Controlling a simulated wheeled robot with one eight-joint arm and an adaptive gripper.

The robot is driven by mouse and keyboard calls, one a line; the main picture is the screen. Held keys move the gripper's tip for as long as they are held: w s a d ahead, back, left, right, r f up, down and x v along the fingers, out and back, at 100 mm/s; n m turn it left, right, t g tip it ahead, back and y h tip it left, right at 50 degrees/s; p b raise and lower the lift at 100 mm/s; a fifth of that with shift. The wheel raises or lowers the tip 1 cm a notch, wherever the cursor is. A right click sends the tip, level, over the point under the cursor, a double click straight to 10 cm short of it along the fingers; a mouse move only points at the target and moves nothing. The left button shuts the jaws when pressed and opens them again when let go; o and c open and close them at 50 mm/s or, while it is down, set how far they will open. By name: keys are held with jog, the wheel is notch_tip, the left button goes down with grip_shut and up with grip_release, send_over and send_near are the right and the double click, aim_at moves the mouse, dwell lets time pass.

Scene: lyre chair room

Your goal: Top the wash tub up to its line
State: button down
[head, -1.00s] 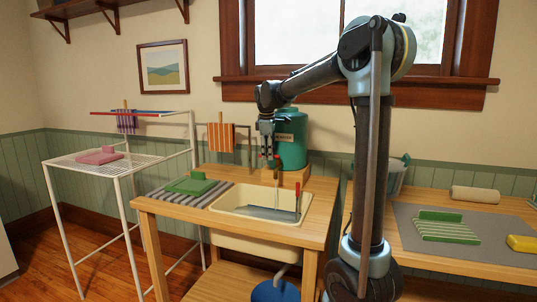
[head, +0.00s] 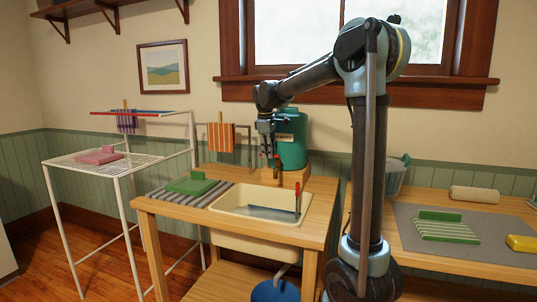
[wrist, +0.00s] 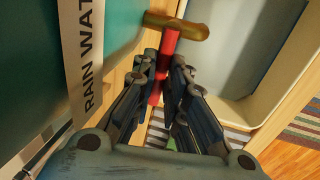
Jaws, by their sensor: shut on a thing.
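The cream wash tub (head: 228,196) is set into a wooden bench, with a grey-blue surface (head: 268,213) inside; I cannot read a fill line. A green tank (head: 291,142), lettered "RAIN WAT" in the wrist view (wrist: 88,60), stands behind it. Its brass tap (wrist: 185,25) has a red handle (wrist: 166,52). My gripper (head: 274,157) is at the tap above the back of the tub. In the wrist view my gripper (wrist: 167,80) is shut on the red handle, and its fingers hide part of it.
A red-topped upright piece (head: 298,198) stands at the tub's right side. A green block (head: 190,186) lies on the striped drainboard to the left. A blue bucket (head: 274,291) is under the bench. A drying rack (head: 120,170) stands left; a side table (head: 390,225) stands right.

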jog(key=shift+w, duration=0.1)
jog(key=c, duration=1.6)
grip_release()
notch_tip(320, 180, up, 12)
jog(key=s, duration=0.2)
jog(key=shift+a+f, duration=0.15)
jog(key=shift+a, duration=0.2)
